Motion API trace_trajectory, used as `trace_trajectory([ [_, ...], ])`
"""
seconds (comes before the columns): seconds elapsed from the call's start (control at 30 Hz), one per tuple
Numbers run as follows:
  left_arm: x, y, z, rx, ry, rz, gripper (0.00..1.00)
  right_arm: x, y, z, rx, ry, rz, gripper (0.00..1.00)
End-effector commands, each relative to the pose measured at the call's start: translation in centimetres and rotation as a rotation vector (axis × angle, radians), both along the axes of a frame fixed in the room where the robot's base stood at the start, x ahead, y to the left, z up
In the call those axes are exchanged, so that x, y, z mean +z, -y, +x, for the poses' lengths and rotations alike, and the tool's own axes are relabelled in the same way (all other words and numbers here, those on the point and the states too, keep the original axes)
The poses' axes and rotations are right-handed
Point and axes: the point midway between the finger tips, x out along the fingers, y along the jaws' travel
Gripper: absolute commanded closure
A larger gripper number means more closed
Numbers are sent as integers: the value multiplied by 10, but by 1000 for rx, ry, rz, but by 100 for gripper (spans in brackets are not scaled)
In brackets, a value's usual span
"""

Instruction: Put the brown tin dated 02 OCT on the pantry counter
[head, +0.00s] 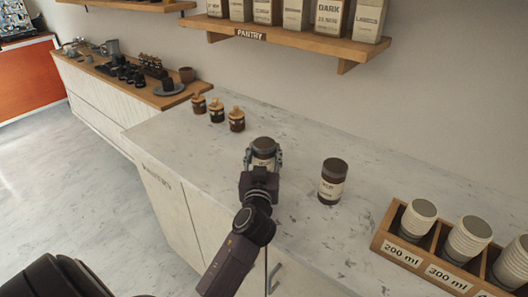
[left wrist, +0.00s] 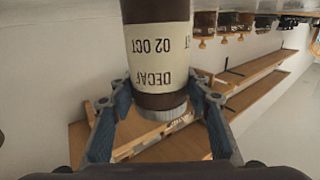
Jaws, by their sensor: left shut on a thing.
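A brown tin (head: 263,147) with a dark lid and a cream label is between the fingers of my left gripper (head: 263,160) in the head view. In the left wrist view this tin (left wrist: 160,45) appears upside down, and its label reads DECAF and 02 OCT. My left gripper (left wrist: 160,112) is shut on it near the lid end. The tin is over the pale marble pantry counter (head: 290,215); I cannot tell whether its base touches the top. My right gripper is not in view.
A second brown tin (head: 332,181) stands upright to the right, its label too small to read. Small brown jars (head: 217,110) stand at the back left. A wooden cup holder (head: 430,262) is at the front right. The PANTRY shelf (head: 290,42) hangs above.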

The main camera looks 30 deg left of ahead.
Motion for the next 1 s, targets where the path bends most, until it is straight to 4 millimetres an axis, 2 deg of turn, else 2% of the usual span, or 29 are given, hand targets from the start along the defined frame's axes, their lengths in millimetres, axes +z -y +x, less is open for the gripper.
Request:
trace_trajectory([
  [0.07, -2, 0, 0, 0, 3, 1, 95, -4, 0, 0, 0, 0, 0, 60],
  [0.1, -2, 0, 0, 0, 0, 0, 53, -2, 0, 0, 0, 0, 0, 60],
  [0.23, -2, 0, 0, 0, 0, 0, 39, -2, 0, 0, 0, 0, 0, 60],
  [0.6, 1, 1, -1, 0, -1, 0, 39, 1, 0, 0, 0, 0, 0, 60],
  [0.77, -3, 13, -24, 0, -1, -4, 39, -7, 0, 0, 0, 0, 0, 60],
  [1.0, -4, 39, -70, 0, -1, -4, 39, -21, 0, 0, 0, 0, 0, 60],
])
